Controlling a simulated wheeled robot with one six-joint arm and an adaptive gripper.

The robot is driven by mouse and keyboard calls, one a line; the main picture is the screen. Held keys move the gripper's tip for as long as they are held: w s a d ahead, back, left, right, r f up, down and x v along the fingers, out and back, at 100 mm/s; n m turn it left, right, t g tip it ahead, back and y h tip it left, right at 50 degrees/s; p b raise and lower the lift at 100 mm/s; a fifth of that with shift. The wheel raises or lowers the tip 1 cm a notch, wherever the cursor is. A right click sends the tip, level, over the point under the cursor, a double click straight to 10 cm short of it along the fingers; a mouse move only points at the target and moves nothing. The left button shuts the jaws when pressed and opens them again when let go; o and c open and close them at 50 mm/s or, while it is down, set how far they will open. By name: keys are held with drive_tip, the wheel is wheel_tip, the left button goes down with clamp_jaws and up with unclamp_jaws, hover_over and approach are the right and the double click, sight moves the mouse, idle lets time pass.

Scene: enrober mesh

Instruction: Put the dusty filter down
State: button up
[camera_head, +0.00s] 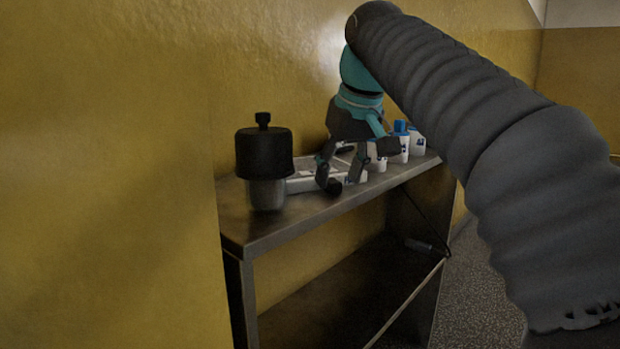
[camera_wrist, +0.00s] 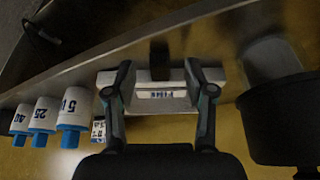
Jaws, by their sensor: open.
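My gripper (camera_head: 341,180) hangs over the shelf top with its fingers pointing down and spread apart. In the wrist view the open fingers (camera_wrist: 158,68) straddle part of a white labelled tray (camera_wrist: 150,102). A small dark cylinder-like piece (camera_head: 333,186), possibly the dusty filter, sits low by the fingertips, near the shelf's front edge. In the wrist view a dark shape (camera_wrist: 159,58) lies between the fingers, just past the tray; no finger visibly grips it. I cannot tell its dust or exact outline. The white tray also shows in the head view (camera_head: 303,185), partly behind my gripper.
White cartridges with blue ends (camera_wrist: 74,108), marked with numbers, stand in a row to the right in the head view. A yellow wall (camera_head: 120,150) closes off the back.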

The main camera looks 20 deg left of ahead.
drive_tip(key=shift+x, duration=1)
clamp_jaws()
drive_tip(key=shift+r, duration=0.1)
